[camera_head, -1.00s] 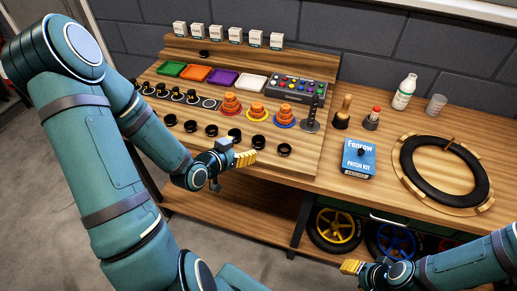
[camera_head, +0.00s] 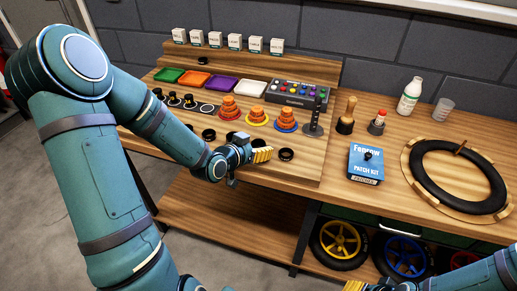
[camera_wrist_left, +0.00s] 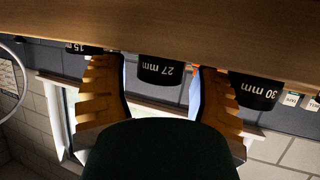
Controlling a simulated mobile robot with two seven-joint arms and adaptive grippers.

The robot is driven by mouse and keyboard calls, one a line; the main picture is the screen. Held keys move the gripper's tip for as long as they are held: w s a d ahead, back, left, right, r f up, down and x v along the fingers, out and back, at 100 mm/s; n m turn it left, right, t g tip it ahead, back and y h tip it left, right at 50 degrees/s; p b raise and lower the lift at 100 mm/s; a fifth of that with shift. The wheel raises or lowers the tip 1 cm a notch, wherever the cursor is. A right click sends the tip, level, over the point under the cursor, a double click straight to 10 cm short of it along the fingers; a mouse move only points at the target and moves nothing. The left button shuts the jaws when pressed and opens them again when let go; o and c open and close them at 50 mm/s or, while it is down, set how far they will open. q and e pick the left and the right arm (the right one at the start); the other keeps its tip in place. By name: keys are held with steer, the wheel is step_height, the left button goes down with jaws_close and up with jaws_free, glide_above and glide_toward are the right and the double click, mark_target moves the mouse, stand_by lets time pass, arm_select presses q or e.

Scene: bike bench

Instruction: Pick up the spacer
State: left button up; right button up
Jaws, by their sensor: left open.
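The spacers are black rings in a row along the bench's front. One spacer (camera_head: 286,154) lies just right of my left gripper (camera_head: 262,154) in the head view, and another (camera_head: 208,134) shows behind my forearm. My arm and gripper hide others. In the left wrist view, which is upside down, the spacer marked 27 mm (camera_wrist_left: 161,70) appears between the two open fingers (camera_wrist_left: 160,95). The one marked 30 mm (camera_wrist_left: 256,91) is to the right and the one marked 15 mm (camera_wrist_left: 83,48) to the left. The fingers hold nothing. My right gripper (camera_head: 355,286) is partly cut off at the bottom edge.
Behind the row stand stacked ring cones (camera_head: 257,115) and a black post (camera_head: 314,120). Coloured trays (camera_head: 222,86) and a button box (camera_head: 298,92) lie farther back. A blue patch kit box (camera_head: 366,163) and a tyre (camera_head: 455,178) are to the right.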

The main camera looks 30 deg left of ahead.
arm_select(q)
steer(key=shift+w+f, duration=0.25)
steer(key=shift+w, duration=0.35)
steer(key=c, duration=1)
arm_select(e)
steer(key=shift+f, duration=0.15)
arm_select(q)
steer(key=shift+o, duration=0.2)
